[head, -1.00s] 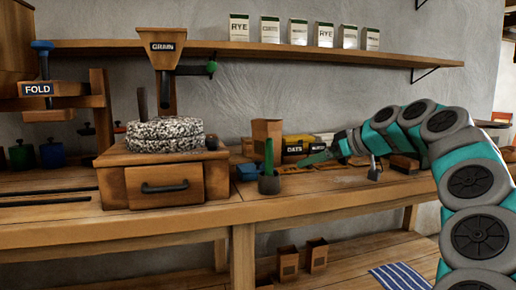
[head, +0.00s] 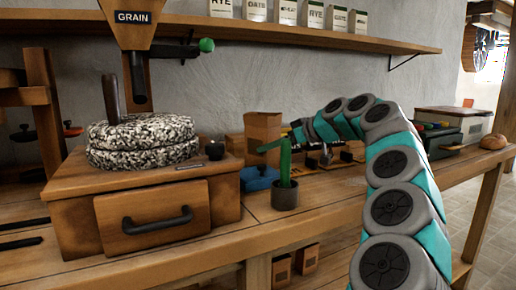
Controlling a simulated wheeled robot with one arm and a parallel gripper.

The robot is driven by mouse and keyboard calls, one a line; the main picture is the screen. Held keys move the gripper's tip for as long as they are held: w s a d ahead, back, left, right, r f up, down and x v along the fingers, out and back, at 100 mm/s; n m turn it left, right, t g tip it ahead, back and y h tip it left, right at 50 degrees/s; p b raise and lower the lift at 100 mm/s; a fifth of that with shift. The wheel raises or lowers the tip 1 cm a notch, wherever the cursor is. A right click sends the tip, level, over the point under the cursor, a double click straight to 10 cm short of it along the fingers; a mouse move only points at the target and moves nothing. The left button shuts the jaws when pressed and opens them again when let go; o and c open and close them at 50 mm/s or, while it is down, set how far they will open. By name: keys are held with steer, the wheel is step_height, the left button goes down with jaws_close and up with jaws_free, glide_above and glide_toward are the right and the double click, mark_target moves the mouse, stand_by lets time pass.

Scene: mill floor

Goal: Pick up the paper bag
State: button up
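A tall brown paper bag (head: 263,128) stands upright on the wooden bench, right of the stone mill, close to the wall. A dark pot (head: 285,195) with a green upright object (head: 285,158) stands in front of it and covers part of its lower right. My arm reaches in from the right, and its end (head: 300,132) is just right of the bag. The fingers are too small and partly hidden, so I cannot tell whether they are open or touch the bag. Two smaller brown bags (head: 306,258) stand on the lower shelf.
The mill's drawer box (head: 150,220) fills the bench at left. A blue container (head: 258,179) sits beside the pot. Small dark boxes and tools lie behind my arm. A green case (head: 440,140) and a bread loaf (head: 493,142) are at right. A wall shelf (head: 260,32) runs above.

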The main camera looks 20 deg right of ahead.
steer(key=p+x, duration=0.1)
steer(key=x, duration=0.4)
steer(key=shift+w+a+f, duration=0.15)
steer(key=shift+w+f, duration=0.1)
steer(key=shift+c, duration=0.2)
steer(key=c, duration=1.3)
steer(key=shift+o, duration=0.2)
steer(key=shift+r, duration=0.1)
